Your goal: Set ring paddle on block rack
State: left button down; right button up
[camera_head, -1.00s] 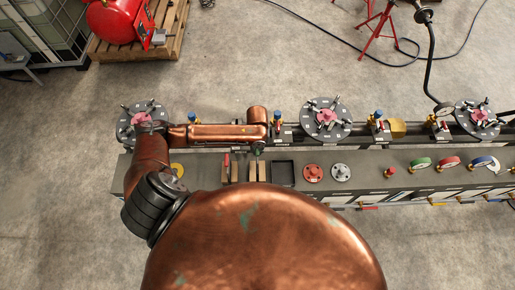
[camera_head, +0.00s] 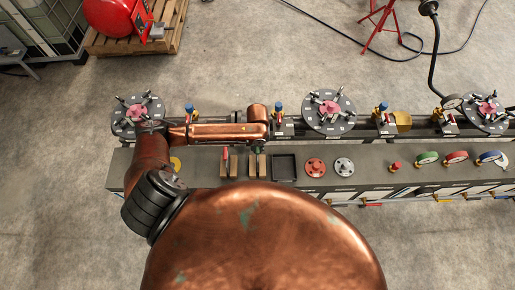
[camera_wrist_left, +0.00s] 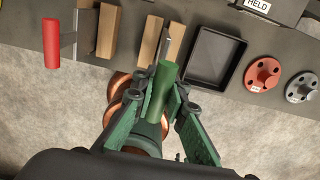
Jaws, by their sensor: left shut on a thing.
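My left gripper (camera_wrist_left: 163,100) is shut on the green handle (camera_wrist_left: 165,82) of a paddle in the left wrist view. The paddle's thin grey plate (camera_wrist_left: 151,52) reaches from the handle to the gap between two wooden blocks of the block rack (camera_wrist_left: 175,44). I cannot tell whether the plate rests on the rack or hangs just above it. A ring on the paddle cannot be made out. In the head view the same block pair (camera_head: 262,166) stands just below my left gripper (camera_head: 257,146), which is mostly hidden under the arm. My right gripper is not in view.
A red-handled paddle (camera_wrist_left: 51,43) sits at the neighbouring wooden blocks (camera_wrist_left: 108,31). A black square tray (camera_wrist_left: 219,57) lies right of the rack, then a red flange (camera_wrist_left: 264,74) and a grey flange (camera_wrist_left: 301,87). Round tool discs (camera_head: 329,110) line the rail behind the bench.

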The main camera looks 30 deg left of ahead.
pick_arm(q)
jog(key=shift+f, duration=0.15)
jog(key=shift+f+b, duration=1.55)
jog(key=shift+f, duration=1.3)
jog(key=c, duration=1.8)
grip_release()
jog(key=shift+c, duration=0.2)
notch_tip(320, 180, up, 12)
